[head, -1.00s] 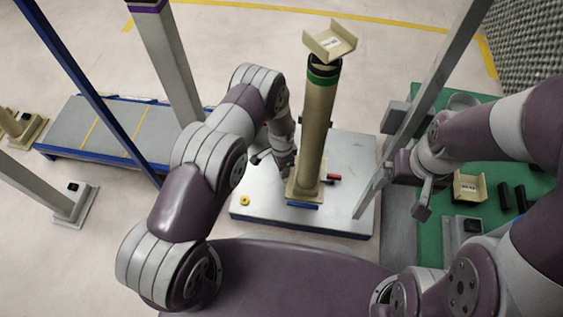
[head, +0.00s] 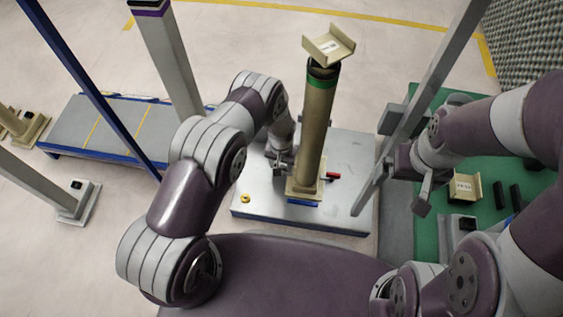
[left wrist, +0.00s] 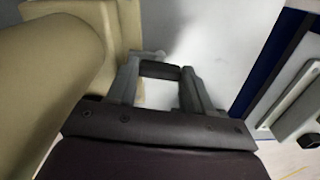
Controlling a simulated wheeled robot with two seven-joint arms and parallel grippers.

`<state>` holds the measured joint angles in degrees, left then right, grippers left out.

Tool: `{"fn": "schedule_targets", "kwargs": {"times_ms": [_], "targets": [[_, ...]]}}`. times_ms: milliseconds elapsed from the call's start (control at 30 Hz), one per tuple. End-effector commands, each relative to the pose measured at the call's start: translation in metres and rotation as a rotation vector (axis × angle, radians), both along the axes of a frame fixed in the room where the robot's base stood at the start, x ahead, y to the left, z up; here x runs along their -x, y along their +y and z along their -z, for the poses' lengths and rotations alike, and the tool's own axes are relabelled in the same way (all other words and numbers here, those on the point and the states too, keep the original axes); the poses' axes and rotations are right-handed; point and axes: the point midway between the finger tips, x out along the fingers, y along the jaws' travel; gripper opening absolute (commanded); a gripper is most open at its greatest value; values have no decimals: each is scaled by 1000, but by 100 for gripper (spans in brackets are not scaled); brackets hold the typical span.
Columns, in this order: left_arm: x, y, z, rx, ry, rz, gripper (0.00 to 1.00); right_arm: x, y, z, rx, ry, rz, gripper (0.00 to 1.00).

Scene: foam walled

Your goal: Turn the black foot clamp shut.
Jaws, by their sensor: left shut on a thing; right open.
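The tan post (head: 314,125) with a green band stands upright on a square foot (head: 302,194) on the grey platform (head: 345,150). My left gripper (head: 281,160) is low at the post's left side. In the left wrist view its fingers (left wrist: 160,88) are on either side of a short black bar (left wrist: 160,71), seemingly the black foot clamp, and are shut on it. The tan post (left wrist: 45,75) fills that view's left side. The black clamp cannot be made out in the head view behind the gripper. My right gripper (head: 408,180) is open beside a leaning grey beam, away from the post.
A red clamp (head: 333,176) is at the foot's right and a blue clamp (head: 303,203) at its front. A yellow ring (head: 244,198) lies on the platform. The leaning grey beam (head: 425,95) and a green table (head: 490,220) with a tan bracket (head: 465,187) are at right.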

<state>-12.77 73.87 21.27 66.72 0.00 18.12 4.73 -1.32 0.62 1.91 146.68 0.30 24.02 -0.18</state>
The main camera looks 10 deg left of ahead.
Motion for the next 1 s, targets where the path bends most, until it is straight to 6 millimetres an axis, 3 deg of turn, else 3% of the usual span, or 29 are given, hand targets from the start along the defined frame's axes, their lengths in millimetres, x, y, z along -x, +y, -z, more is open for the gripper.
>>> {"fn": "schedule_targets", "kwargs": {"times_ms": [400, 900, 933, 1000], "targets": [[0, 0, 0, 0, 1, -147, 21, 0, 0, -2, 0, 0, 0, 100], [0, 0, 0, 0, 1, -162, 21, 0, 0, -2, 0, 0, 0, 100], [0, 0, 0, 0, 1, -161, 61, 0, 0, -2, 0, 0, 0, 100], [0, 0, 0, 0, 1, -161, 77, 0, 0, -2, 0, 0, 0, 100]]}}
